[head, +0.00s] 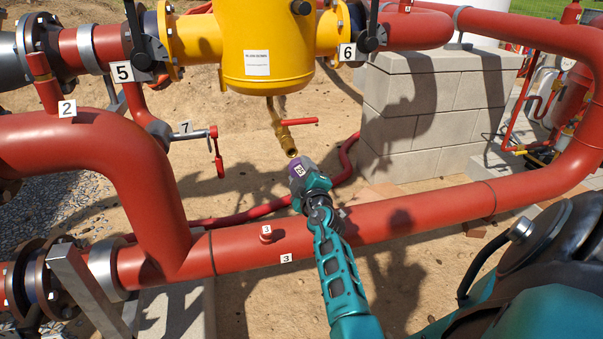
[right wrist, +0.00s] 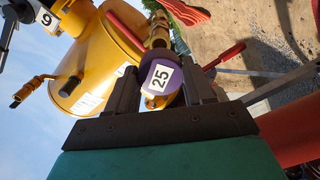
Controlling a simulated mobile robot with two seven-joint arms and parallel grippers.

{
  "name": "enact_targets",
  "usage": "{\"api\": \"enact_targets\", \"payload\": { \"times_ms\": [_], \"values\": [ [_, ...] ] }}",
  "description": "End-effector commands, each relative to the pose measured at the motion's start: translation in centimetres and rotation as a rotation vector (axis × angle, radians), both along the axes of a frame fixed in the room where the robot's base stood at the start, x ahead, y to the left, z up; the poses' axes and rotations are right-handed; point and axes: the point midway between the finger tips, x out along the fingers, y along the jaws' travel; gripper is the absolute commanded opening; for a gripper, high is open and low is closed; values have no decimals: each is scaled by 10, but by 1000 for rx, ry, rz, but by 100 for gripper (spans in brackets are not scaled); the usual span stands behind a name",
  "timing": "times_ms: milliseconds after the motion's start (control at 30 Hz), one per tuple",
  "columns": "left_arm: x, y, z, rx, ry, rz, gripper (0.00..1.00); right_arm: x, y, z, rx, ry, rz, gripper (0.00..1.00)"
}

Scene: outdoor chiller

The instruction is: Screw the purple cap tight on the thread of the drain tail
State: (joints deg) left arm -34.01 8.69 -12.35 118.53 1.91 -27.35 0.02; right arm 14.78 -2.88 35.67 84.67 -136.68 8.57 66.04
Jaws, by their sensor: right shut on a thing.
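The purple cap (head: 299,166) with a white number label is held between the fingers of my right gripper (head: 304,176). In the right wrist view the purple cap (right wrist: 151,68) shows the label "25", with one finger on each side. The brass drain tail (head: 289,147) slants down from the yellow vessel, and its open end is just above the cap. In the right wrist view the brass tail (right wrist: 158,30) is directly behind the cap. The cap hides its end there, so I cannot tell whether they touch. My left gripper is not in view.
The yellow vessel (head: 262,45) hangs above, with a red valve lever (head: 299,122) beside the tail. A large red pipe (head: 390,220) crosses below my right gripper. A grey block wall (head: 430,105) stands to the right. A small red-handled valve (head: 216,150) is at left.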

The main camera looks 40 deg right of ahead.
Motion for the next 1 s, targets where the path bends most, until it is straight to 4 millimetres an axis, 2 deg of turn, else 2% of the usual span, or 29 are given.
{"api": "enact_targets", "payload": {
  "times_ms": [433, 800, 1000],
  "values": [
    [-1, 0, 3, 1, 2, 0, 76, -3, 0, 1, -2, -3, -1, 0],
    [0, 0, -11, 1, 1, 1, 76, 37, -21, -1, -3, -6, -2, 0],
    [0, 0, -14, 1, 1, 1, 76, 47, -27, 0, -4, -5, -2, 0]
  ]
}}
